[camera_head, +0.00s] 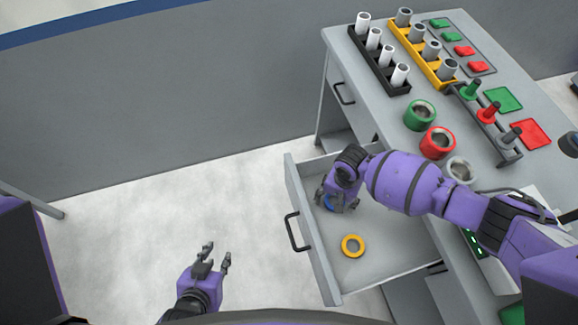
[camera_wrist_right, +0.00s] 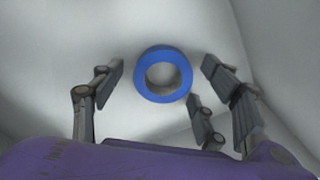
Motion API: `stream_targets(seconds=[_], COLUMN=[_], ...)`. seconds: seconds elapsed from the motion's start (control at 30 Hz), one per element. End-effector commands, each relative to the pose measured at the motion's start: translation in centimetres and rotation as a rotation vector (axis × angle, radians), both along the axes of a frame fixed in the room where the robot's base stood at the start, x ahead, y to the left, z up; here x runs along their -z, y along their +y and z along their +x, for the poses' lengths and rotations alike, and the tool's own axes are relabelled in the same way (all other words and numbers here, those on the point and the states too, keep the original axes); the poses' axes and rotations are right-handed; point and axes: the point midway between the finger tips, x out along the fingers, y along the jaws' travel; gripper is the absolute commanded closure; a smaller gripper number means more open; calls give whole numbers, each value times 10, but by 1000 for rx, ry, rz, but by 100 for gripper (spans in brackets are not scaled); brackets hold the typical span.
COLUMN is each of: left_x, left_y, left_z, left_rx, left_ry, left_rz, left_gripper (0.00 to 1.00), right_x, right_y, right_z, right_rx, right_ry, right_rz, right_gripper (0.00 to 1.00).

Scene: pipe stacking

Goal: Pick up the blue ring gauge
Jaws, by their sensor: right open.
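The blue ring gauge (camera_wrist_right: 162,74) lies on the floor of the open drawer. In the right wrist view it sits between the spread fingers of my right gripper (camera_wrist_right: 165,85), with its round hole facing the camera. In the head view only a bit of the blue ring (camera_head: 329,203) shows beneath my right gripper (camera_head: 337,201), which is over the drawer (camera_head: 385,235). The right gripper is open, and no finger is seen closed on the ring. My left gripper (camera_head: 217,259) is open and empty, over the floor left of the drawer.
A yellow ring (camera_head: 352,245) lies in the drawer near its front. The drawer walls stand close around the right gripper. On the grey workbench above are a green ring (camera_head: 420,115), a red ring (camera_head: 438,143), pipe racks and handled tools. Clear floor lies left of the drawer.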

Motion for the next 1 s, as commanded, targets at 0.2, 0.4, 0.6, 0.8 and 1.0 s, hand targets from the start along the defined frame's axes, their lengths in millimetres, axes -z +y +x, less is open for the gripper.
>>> stream_targets(seconds=[0.2,0.4,0.6,0.8,1.0], left_x=[-1,-1,-1,-8,-17], left_y=[0,0,0,0,-3], left_z=[1,1,1,6,13], left_rx=[0,0,0,-1,1], left_ry=[-2,-2,-3,-15,-29], left_rz=[0,0,0,-1,-7], left_gripper=[72,72,72,72,72], right_x=[-1,0,-1,-20,-62], right_y=[0,-1,-1,-1,0], right_z=[0,0,0,2,2], right_rx=[0,1,1,1,0], right_ry=[0,0,0,-4,-5], right_rz=[0,-1,-1,1,2], right_gripper=[53,80,82,82,82])
